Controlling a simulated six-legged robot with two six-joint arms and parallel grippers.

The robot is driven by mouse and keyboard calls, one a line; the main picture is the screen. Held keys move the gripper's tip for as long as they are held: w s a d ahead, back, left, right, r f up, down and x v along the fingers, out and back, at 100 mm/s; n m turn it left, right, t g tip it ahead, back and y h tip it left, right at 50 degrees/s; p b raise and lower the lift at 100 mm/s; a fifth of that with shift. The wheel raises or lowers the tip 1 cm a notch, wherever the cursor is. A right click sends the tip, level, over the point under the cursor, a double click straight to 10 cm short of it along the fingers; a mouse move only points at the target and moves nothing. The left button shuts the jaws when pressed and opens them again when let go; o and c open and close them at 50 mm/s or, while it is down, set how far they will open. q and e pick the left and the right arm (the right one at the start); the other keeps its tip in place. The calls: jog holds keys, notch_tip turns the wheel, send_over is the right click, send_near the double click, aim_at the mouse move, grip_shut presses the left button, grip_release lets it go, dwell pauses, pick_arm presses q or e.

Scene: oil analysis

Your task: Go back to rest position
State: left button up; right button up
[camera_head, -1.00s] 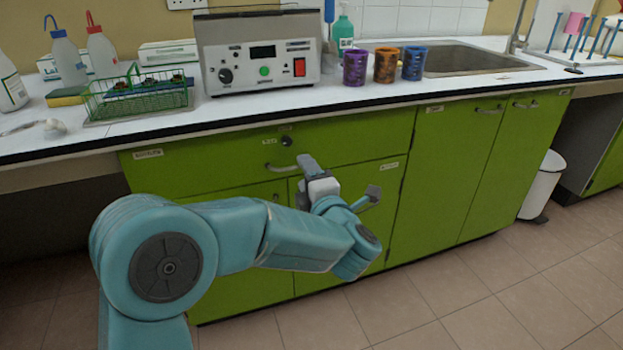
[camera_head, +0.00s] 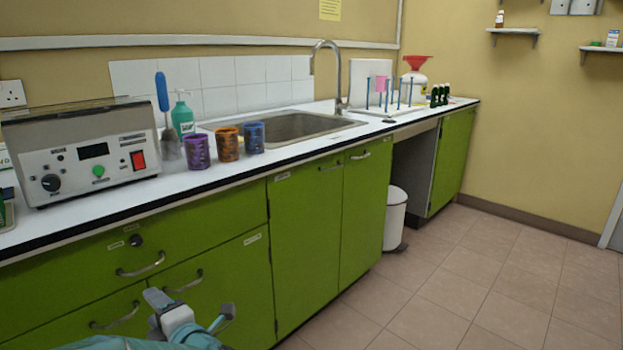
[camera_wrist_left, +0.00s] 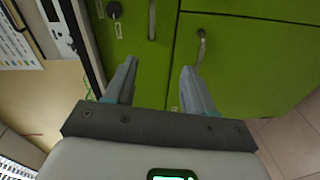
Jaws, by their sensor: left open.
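My left gripper (camera_head: 190,302) shows at the bottom of the head view, in front of the green cabinet doors and below the counter. Its two fingers also show in the left wrist view (camera_wrist_left: 157,85), spread apart with nothing between them. Cabinet fronts and a handle lie beyond the fingers there. Most of my left arm is cut off by the lower edge of the head view. My right gripper is not in any view.
The white counter (camera_head: 95,217) runs along the wall. On it stand a grey machine (camera_head: 70,178), purple (camera_head: 198,152), orange (camera_head: 228,145) and blue (camera_head: 254,137) cups, a sink and a rack. A white bin (camera_head: 394,220) stands below. The tiled floor at right is clear.

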pick_arm(q)
notch_tip(320, 180, down, 16)
jog(key=m+h, duration=0.4)
jog(key=m, duration=0.2)
jog(key=s+d+f+m+g+h, duration=0.2)
jog(key=s+d+f+m+h, duration=0.4)
jog(key=f, duration=0.3)
jog(key=s+d+f+m+g+h, duration=0.2)
jog(key=s+d+f+m+h, duration=0.35)
jog(key=f, duration=0.45)
jog(key=s+d+f+m+g+h, duration=0.1)
jog(key=s+d+m+g, duration=0.25)
jog(key=s, duration=0.35)
jog(key=s+d+f+m+g+h, duration=0.1)
jog(key=s+d+m+g+h, duration=0.1)
jog(key=s+d+m, duration=0.4)
notch_tip(320, 180, up, 31)
jog(key=s+n+p, duration=0.1)
jog(key=p, duration=3)
jog(key=shift+s+a+n, duration=0.3)
jog(key=shift+s+n, duration=0.05)
jog(key=shift+n, duration=0.05)
jog(key=shift+f+y, duration=0.1)
jog(key=shift+y, duration=0.15)
